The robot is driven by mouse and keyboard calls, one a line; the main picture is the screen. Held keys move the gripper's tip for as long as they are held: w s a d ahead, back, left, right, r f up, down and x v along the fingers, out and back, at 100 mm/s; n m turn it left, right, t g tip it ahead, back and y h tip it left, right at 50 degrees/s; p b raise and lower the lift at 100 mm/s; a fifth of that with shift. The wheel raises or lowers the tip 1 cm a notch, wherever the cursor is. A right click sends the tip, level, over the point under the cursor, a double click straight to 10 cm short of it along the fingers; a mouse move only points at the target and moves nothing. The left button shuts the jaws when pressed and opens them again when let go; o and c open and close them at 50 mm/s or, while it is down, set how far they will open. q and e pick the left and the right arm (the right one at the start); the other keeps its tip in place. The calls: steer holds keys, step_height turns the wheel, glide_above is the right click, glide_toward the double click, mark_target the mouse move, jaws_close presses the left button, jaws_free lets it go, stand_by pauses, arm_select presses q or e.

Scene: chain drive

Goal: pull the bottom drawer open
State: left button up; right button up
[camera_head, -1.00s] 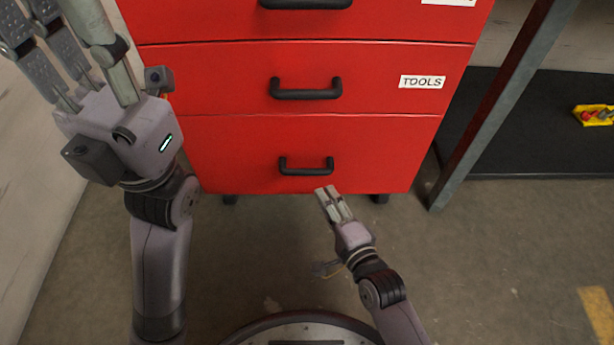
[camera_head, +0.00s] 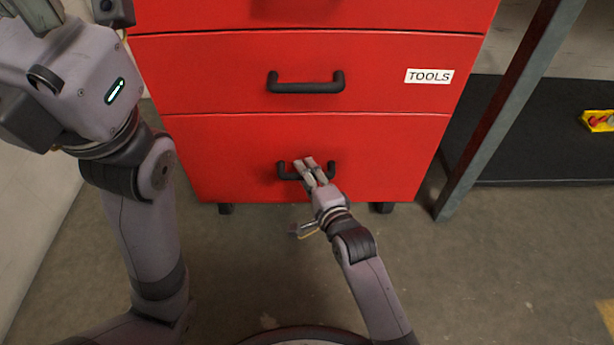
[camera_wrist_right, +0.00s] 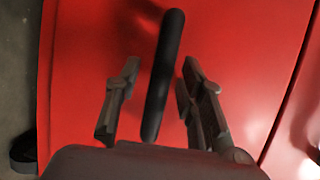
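The bottom drawer (camera_head: 230,150) of the red cabinet is closed, its front flush with the drawer above. Its black handle (camera_head: 284,170) is partly hidden behind my right gripper (camera_head: 307,166). In the right wrist view the handle (camera_wrist_right: 164,70) runs between the two fingers of my right gripper (camera_wrist_right: 155,85), which are open with a gap on both sides.
The middle drawer has its own black handle (camera_head: 305,83) and a TOOLS label (camera_head: 429,76). A grey metal post (camera_head: 500,120) stands right of the cabinet, beside a dark shelf (camera_head: 540,130) with a yellow tray (camera_head: 597,121). The floor before the drawer is clear.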

jaws_close()
stand_by(0.7)
